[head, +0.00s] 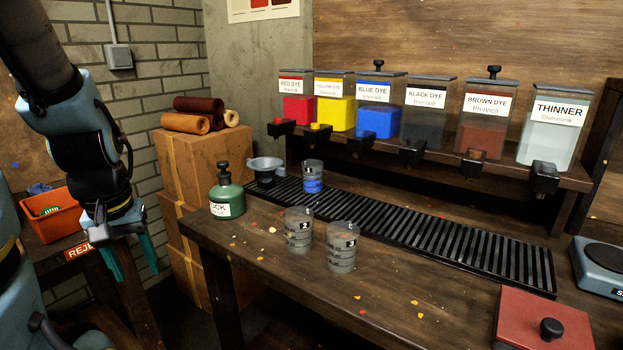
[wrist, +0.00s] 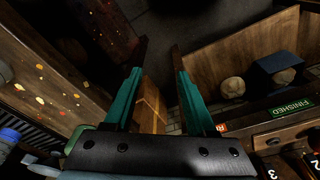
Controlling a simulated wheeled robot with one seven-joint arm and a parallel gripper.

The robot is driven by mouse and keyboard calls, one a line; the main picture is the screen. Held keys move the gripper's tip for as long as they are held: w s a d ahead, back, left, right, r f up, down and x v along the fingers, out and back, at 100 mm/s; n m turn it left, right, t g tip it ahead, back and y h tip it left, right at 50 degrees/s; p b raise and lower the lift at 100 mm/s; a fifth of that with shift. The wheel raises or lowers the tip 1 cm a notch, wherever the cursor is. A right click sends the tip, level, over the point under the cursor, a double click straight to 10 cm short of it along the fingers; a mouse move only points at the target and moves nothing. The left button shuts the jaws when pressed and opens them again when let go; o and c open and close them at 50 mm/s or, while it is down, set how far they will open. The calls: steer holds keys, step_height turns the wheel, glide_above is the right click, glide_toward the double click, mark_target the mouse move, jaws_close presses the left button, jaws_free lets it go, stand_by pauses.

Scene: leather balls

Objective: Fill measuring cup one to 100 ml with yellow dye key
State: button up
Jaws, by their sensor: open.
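One measuring cup (head: 313,178) stands on the black slatted drip tray and holds blue liquid. Two more clear cups, a left one (head: 298,231) and a right one (head: 341,247), stand upright on the bench in front and look empty. The cup numbers are too small to read surely. My gripper (head: 130,262) hangs left of the bench, open and empty, far from the cups. Its open fingers (wrist: 160,55) show in the wrist view.
A green bottle (head: 226,195) and a grey funnel-like vessel (head: 265,170) stand at the bench's left end. Stacked cardboard boxes (head: 185,165) and an orange reject bin (head: 52,215) are near my arm. A red lidded box (head: 541,325) and a scale (head: 603,265) are at right.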

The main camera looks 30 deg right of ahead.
jaws_close()
stand_by(1.1)
